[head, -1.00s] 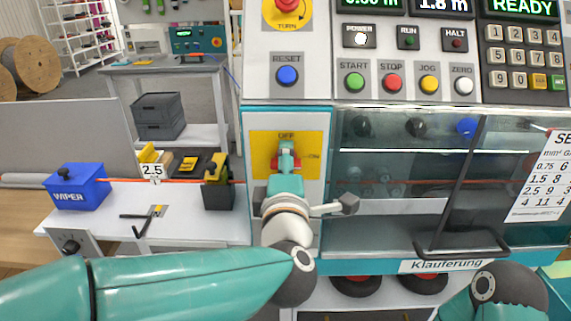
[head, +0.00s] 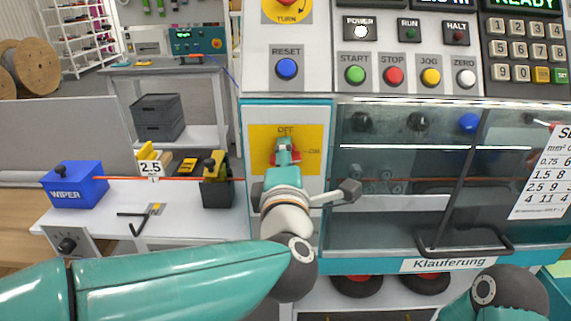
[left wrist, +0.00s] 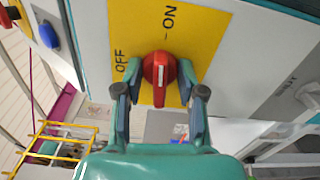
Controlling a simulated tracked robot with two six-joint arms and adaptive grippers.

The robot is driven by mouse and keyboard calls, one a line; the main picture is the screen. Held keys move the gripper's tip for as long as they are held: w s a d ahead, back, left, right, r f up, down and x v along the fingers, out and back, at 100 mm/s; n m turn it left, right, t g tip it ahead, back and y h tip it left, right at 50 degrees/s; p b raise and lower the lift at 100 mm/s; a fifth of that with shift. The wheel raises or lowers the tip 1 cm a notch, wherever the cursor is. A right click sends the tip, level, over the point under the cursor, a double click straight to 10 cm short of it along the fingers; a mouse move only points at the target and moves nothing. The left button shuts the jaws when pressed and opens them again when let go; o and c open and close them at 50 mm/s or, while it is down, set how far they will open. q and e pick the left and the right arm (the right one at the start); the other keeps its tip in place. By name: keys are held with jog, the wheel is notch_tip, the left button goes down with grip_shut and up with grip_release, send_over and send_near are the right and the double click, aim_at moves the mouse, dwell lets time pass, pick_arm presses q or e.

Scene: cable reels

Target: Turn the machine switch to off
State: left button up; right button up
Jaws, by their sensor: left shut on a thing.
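The machine switch is a red rotary knob (left wrist: 160,78) on a yellow plate (head: 258,134) marked OFF at the top and ON at the right in the head view. My left gripper (head: 285,147) is at the knob and covers much of it there. In the left wrist view its two fingers (left wrist: 160,94) stand either side of the knob's raised bar and are shut on it. The bar's white mark seems to line up roughly with ON in that view. My right gripper is not in view.
A RESET button (head: 287,69) and a row of coloured buttons sit above the plate. A clear cover with a black handle (head: 464,245) is to the right. A blue WIPER box (head: 75,184) and a cable run (head: 185,179) are to the left.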

pick_arm(q)
jog(key=shift+f+n+b, duration=0.2)
jog(key=shift+n+b, duration=0.8)
jog(key=shift+b, duration=0.15)
jog(key=shift+f+n+b, duration=0.2)
jog(key=shift+n+b, duration=0.8)
jog(key=shift+b, duration=0.15)
jog(key=shift+d+n+b, duration=0.1)
jog(key=shift+n+b, duration=1.4)
jog(key=shift+b, duration=0.15)
jog(key=shift+n+b, duration=1.9)
jog(key=shift+r+n+b, duration=0.1)
jog(key=shift+n+b, duration=1.55)
jog(key=shift+n, duration=0.35)
jog(key=o, duration=0.8)
jog(key=shift+r, duration=0.15)
jog(key=shift+o, duration=0.2)
jog(key=shift+r, duration=0.1)
